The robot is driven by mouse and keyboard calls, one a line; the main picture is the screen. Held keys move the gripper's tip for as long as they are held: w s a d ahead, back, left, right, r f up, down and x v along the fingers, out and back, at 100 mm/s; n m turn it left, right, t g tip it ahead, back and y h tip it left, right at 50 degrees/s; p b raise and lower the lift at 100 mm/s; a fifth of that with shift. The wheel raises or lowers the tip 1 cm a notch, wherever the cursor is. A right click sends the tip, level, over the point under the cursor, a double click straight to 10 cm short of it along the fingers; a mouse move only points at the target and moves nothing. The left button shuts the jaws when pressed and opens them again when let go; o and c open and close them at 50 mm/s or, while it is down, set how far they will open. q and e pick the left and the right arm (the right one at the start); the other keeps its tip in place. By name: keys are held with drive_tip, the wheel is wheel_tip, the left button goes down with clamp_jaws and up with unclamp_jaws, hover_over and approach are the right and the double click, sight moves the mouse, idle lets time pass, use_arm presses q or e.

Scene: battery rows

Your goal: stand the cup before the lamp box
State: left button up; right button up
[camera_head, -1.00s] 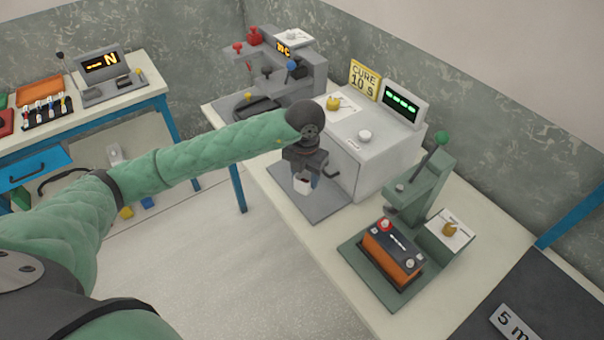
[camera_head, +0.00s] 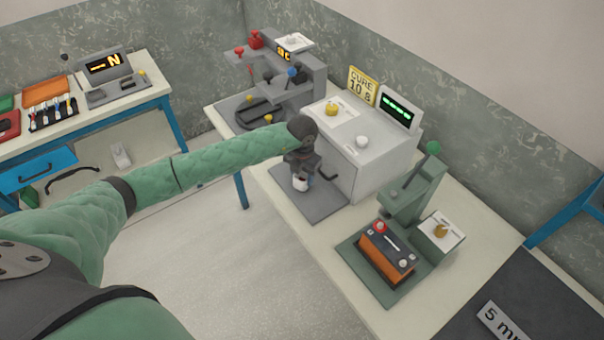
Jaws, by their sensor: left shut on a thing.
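The white cup (camera_head: 300,185) is small and upright, and my left gripper (camera_head: 301,175) is shut on it from above. The cup is over the grey plate (camera_head: 322,207) in front of the lamp box (camera_head: 378,157). I cannot tell whether its base touches the plate. The fingers hide the cup's upper part. My right gripper is not in view.
A green press (camera_head: 408,195) with an orange and black battery (camera_head: 386,255) stands to the right. A grey machine (camera_head: 300,85) stands behind left. A blue-framed table (camera_head: 100,115) is at the far left. The bench front (camera_head: 315,245) is clear.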

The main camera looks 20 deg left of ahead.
use_arm(q)
drive_tip(key=shift+f, duration=0.45)
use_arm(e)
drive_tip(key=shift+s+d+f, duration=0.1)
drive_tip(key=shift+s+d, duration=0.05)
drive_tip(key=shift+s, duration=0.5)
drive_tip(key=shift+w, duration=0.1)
use_arm(q)
drive_tip(key=shift+f, duration=0.1)
drive_tip(key=o, duration=1)
drive_tip(key=shift+c, duration=0.2)
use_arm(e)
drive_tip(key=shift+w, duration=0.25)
